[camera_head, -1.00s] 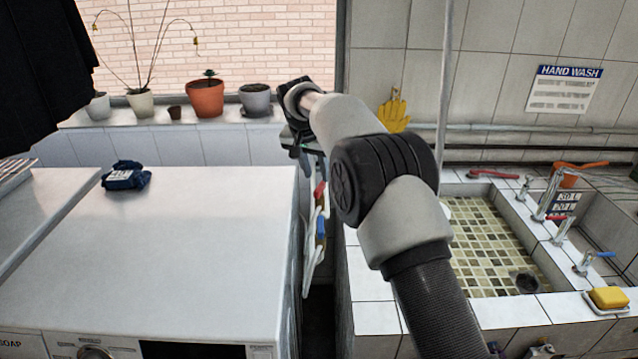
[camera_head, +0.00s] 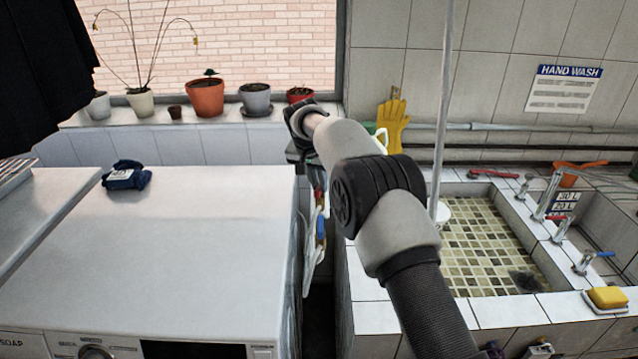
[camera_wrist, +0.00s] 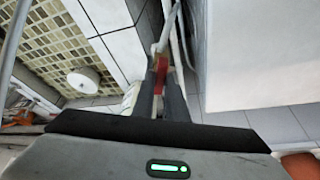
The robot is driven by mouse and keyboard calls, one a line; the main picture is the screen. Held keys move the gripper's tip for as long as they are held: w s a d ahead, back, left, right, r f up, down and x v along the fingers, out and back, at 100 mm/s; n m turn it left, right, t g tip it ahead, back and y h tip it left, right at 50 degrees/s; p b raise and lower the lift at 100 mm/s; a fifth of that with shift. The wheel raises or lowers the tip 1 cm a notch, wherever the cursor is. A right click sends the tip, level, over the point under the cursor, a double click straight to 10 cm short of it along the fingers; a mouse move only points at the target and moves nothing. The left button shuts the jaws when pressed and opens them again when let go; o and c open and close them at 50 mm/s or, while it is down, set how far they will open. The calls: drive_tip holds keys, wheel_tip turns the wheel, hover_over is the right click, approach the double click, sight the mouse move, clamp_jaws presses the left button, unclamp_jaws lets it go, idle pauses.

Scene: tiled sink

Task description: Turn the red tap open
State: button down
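In the wrist view a red tap handle (camera_wrist: 159,77) shows between the two dark fingers of my gripper (camera_wrist: 160,90), below a pale pipe. I cannot tell whether the fingers touch it or how far they are closed. In the head view my gripper (camera_head: 306,160) is mostly hidden behind my arm, over the gap between the white washing machine and the tiled sink. Another red-handled tap (camera_head: 558,218) stands on the sink's rim, away from my gripper.
The washing machine (camera_head: 190,240) is on the left with a dark blue cloth (camera_head: 126,175) on top. The tiled sink (camera_head: 485,240) is on the right, with a yellow sponge (camera_head: 608,297). Potted plants (camera_head: 206,98) line the sill. A thin pole (camera_head: 443,110) rises beside my arm.

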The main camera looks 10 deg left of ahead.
drive_tip(key=shift+d+n+y+b, duration=0.15)
drive_tip(key=shift+n+y+b, duration=0.25)
drive_tip(key=shift+n, duration=0.6)
drive_tip(key=shift+n+y, duration=0.5)
drive_tip(key=shift+n, duration=0.8)
drive_tip(key=c, duration=1.8)
unclamp_jaws()
drive_tip(key=shift+o, duration=0.2)
drive_tip(key=shift+r, duration=0.1)
drive_tip(key=v, duration=1.7)
drive_tip(key=shift+r, duration=0.2)
drive_tip(key=shift+w, duration=0.1)
